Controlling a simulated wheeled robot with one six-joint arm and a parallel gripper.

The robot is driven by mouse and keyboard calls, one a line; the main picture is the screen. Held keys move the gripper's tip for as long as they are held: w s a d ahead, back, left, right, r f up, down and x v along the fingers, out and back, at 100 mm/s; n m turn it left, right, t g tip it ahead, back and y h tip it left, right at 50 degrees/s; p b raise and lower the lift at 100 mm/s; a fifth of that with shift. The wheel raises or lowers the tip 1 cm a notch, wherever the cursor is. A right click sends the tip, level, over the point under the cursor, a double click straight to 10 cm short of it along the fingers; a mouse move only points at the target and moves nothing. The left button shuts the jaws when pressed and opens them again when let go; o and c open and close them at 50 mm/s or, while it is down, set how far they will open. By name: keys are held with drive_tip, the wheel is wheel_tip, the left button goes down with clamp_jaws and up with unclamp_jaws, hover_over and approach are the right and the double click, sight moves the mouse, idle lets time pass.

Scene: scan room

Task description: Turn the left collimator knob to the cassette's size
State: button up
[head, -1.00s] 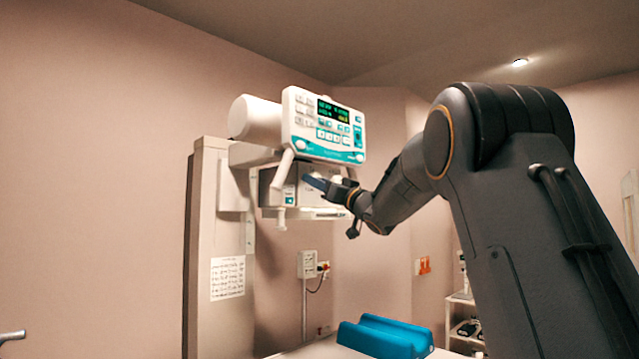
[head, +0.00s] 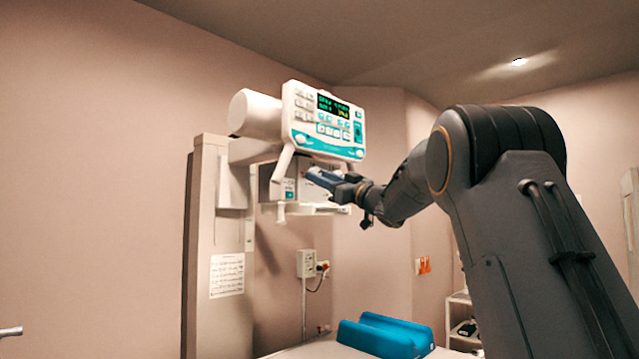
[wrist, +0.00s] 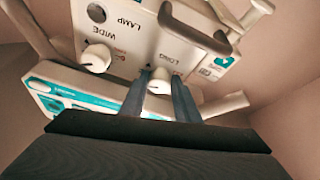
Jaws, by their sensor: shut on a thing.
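The collimator (head: 279,192) hangs under the control console, and the wrist view shows its front panel (wrist: 135,48) at a slant. Two white knobs sit on that panel. One is beside the label WIDE (wrist: 97,57), at left in the wrist view. The other is beside the label LONG (wrist: 160,80), between my fingers. My gripper (wrist: 161,76) is shut on the LONG knob, with one blue finger on each side of it. In the head view my gripper (head: 313,176) covers part of the panel, and the knobs are hidden there. I cannot make out a cassette.
The white and teal console (head: 325,122) with a lit green display is just above my gripper. A slanted white handle (head: 282,165) is close to the left of my fingers. A blue cradle (head: 385,335) lies on the table below. A wall socket (head: 307,264) is behind.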

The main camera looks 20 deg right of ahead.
drive_tip(key=n+g+y, duration=0.1)
drive_tip(key=n, duration=0.2)
drive_tip(key=n+g+y, duration=0.1)
drive_tip(key=n, duration=0.2)
drive_tip(key=n+g, duration=0.2)
drive_tip(key=n, duration=0.1)
drive_tip(key=shift+w+d+r+y+b, duration=0.2)
drive_tip(key=shift+d+y+b, duration=0.1)
drive_tip(key=shift+d+y, duration=0.1)
drive_tip(key=n, duration=0.2)
drive_tip(key=n+g+p, duration=0.1)
drive_tip(key=n, duration=0.1)
drive_tip(key=n+g, duration=0.1)
drive_tip(key=n, duration=0.1)
drive_tip(key=shift+r, duration=0.25)
drive_tip(key=shift+n+g, duration=0.4)
drive_tip(key=o, duration=1)
drive_tip(key=shift+o, duration=0.2)
drive_tip(key=b+v, duration=0.2)
drive_tip(key=v, duration=0.5)
drive_tip(key=shift+s+d+b, duration=0.25)
drive_tip(key=shift+d+b, duration=0.05)
drive_tip(key=shift+f, duration=0.15)
